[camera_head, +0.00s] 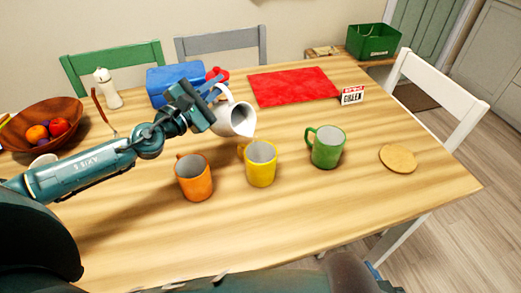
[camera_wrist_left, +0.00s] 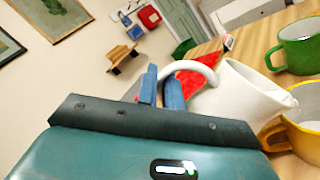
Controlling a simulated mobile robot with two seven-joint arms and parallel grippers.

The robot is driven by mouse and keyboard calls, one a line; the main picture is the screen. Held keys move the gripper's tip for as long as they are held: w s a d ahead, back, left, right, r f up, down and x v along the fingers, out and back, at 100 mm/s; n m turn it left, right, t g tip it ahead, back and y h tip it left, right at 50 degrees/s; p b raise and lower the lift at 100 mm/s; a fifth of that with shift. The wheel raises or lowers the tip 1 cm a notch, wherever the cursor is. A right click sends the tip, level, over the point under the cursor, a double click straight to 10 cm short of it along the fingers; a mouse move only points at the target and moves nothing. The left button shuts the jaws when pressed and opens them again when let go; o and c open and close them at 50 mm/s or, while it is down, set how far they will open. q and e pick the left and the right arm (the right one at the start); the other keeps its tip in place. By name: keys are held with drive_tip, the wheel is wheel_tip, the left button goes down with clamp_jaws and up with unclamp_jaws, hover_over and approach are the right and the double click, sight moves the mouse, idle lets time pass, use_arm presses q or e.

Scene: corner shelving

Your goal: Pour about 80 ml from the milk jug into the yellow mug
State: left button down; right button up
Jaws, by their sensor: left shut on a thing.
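The white milk jug (camera_head: 235,120) is held by my left gripper (camera_head: 213,86), which is shut on its handle. The jug is tilted, its mouth toward the yellow mug (camera_head: 261,167), and sits above and just behind that mug. In the left wrist view the fingers (camera_wrist_left: 162,90) close on the jug's handle, and the jug (camera_wrist_left: 240,98) leans right toward the yellow mug (camera_wrist_left: 302,128). No stream of milk is visible, and the milk level in the mug cannot be made out. My right gripper is not in view.
An orange mug (camera_head: 194,178) stands left of the yellow mug and a green mug (camera_head: 326,147) right of it. A round wooden coaster (camera_head: 398,158), red mat (camera_head: 293,87), small sign (camera_head: 351,95), blue box (camera_head: 170,82) and fruit bowl (camera_head: 42,122) are also on the table. The front is clear.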

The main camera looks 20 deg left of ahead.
sight(222, 86)
use_arm(q)
drive_tip(key=shift+s+d+r+m, duration=0.15)
drive_tip(key=shift+d+m, duration=0.1)
drive_tip(key=shift+m, duration=0.15)
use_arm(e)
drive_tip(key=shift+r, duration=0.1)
use_arm(q)
drive_tip(key=shift+s+d+r+m+p, duration=0.1)
drive_tip(key=shift+d+r+m+p, duration=0.2)
drive_tip(key=shift+m+p, duration=0.15)
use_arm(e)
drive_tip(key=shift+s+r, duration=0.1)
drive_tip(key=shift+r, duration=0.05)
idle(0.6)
use_arm(q)
drive_tip(key=shift+s+d+r+m+p, duration=0.25)
drive_tip(key=shift+d+r+m+p, duration=0.3)
drive_tip(key=shift+m+p, duration=0.25)
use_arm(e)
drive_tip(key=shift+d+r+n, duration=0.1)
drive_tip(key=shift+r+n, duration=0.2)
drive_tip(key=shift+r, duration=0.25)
